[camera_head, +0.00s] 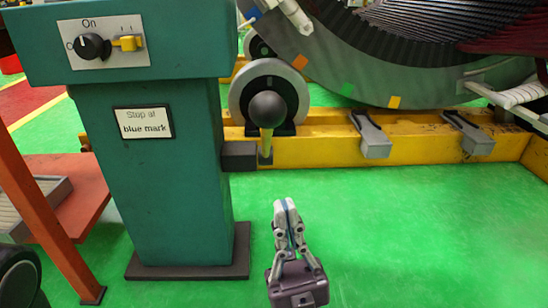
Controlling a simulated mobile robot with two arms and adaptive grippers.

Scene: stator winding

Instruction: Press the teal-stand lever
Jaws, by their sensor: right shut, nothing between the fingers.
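The teal stand (165,180) stands left of centre on a dark base plate. A lever with a round dark knob (268,108) on a yellow shaft (266,143) rises from a dark block (239,156) on the stand's right side. The lever looks about upright. My right gripper (286,207) is at the bottom centre, below and slightly right of the lever, apart from it. Its fingers are together, pointing up the picture, with nothing between them. My left gripper is not in view.
The stand has a black knob (90,46), a yellow switch (128,43) and a "Stop at blue mark" label (144,122). Behind the lever are a yellow frame (320,152) and a large ring-shaped stator (370,75). An orange post (40,215) is at left. Green floor (420,230) is clear at right.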

